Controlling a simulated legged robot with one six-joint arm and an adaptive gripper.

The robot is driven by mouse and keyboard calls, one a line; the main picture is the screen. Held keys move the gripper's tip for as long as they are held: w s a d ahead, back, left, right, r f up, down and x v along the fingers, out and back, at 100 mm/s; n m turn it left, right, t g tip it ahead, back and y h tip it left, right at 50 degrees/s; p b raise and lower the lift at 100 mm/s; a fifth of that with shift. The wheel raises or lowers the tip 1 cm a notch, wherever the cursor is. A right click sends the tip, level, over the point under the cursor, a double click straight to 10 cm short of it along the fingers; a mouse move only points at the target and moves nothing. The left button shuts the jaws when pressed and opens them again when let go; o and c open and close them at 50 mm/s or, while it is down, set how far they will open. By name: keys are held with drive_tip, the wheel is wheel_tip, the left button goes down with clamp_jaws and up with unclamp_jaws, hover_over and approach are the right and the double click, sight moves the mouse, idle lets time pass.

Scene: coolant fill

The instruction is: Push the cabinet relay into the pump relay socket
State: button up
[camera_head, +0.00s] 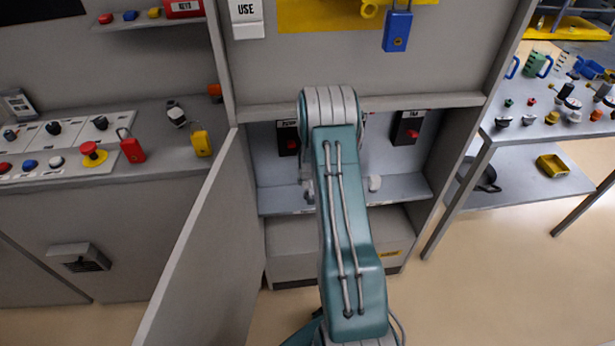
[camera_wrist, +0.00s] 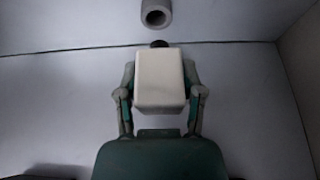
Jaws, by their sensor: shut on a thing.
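In the wrist view, my gripper (camera_wrist: 160,95) is shut on a pale cream block, which I take to be the cabinet relay (camera_wrist: 160,78). One finger lies along each side of it. A small dark round part (camera_wrist: 160,43) shows just beyond the relay's far edge, at a seam between two grey panels. I cannot tell whether the relay touches it, or whether it belongs to the pump relay socket.
Black boxes with red parts hang at left (camera_head: 288,138) and right (camera_head: 408,129) inside the cabinet. A small pale knob (camera_head: 374,183) is right of my arm. The open door (camera_head: 195,245) stands left. A grey tube (camera_wrist: 157,12) is above the relay in the wrist view.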

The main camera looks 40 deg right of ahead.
drive_tip(key=shift+d+f, duration=0.2)
drive_tip(key=shift+f, duration=0.85)
drive_tip(key=shift+a+f, duration=0.1)
drive_tip(key=shift+f, duration=1.1)
idle(0.8)
drive_tip(key=shift+r, duration=0.1)
drive_tip(key=shift+r, duration=0.85)
drive_tip(key=shift+f, duration=0.8)
idle(1.0)
drive_tip(key=o, duration=1.2)
